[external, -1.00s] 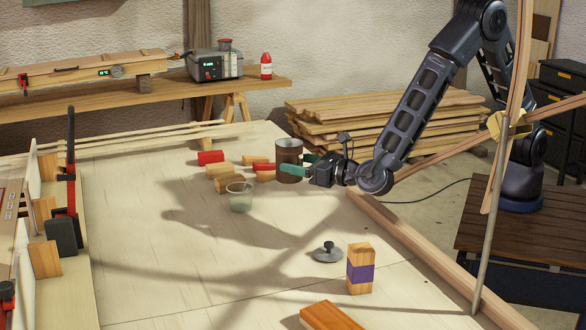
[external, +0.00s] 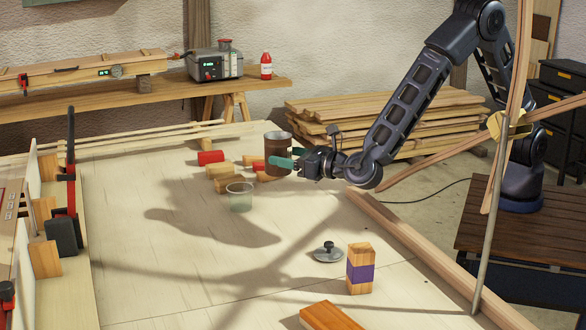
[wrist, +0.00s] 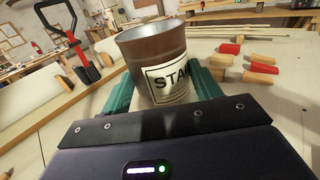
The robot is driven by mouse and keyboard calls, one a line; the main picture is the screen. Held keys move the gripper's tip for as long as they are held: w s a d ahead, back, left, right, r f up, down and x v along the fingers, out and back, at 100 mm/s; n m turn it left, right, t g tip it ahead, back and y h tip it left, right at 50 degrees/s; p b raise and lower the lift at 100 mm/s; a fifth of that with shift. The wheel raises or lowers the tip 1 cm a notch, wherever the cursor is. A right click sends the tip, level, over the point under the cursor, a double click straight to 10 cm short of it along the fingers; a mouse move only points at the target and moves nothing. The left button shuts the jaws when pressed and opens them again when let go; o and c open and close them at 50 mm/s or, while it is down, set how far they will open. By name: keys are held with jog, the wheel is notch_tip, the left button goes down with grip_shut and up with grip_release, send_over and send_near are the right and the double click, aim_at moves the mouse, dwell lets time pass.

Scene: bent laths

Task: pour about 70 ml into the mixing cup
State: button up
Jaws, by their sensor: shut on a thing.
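My gripper (external: 282,163) is shut on a brown metal can (external: 278,145), with a green finger on its side. In the wrist view the can (wrist: 155,50) sits between the two green fingers, its pale label reading "STA". It looks close to upright, leaning slightly, and its contents are hidden. The clear mixing cup (external: 240,197) stands on the table just left of and nearer than the can, apart from it. The cup looks slightly cloudy; I cannot tell if it holds liquid. The cup is not clearly visible in the wrist view.
Several red and wooden blocks (external: 222,170) lie behind the cup. A grey lid with a knob (external: 327,252) and a wooden block with a purple band (external: 360,268) stand at the front right. Red clamps (external: 70,185) line the left edge.

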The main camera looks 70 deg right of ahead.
jog(key=w+f, duration=0.3)
jog(key=f, duration=0.1)
jog(key=w+a+f, duration=0.1)
jog(key=w+f, duration=0.2)
jog(key=f, duration=0.1)
jog(key=w+a+f, duration=0.1)
jog(key=w+f, duration=0.2)
jog(key=f, duration=0.1)
jog(key=shift+a+f, duration=0.25)
jog(key=shift+d+f, duration=0.1)
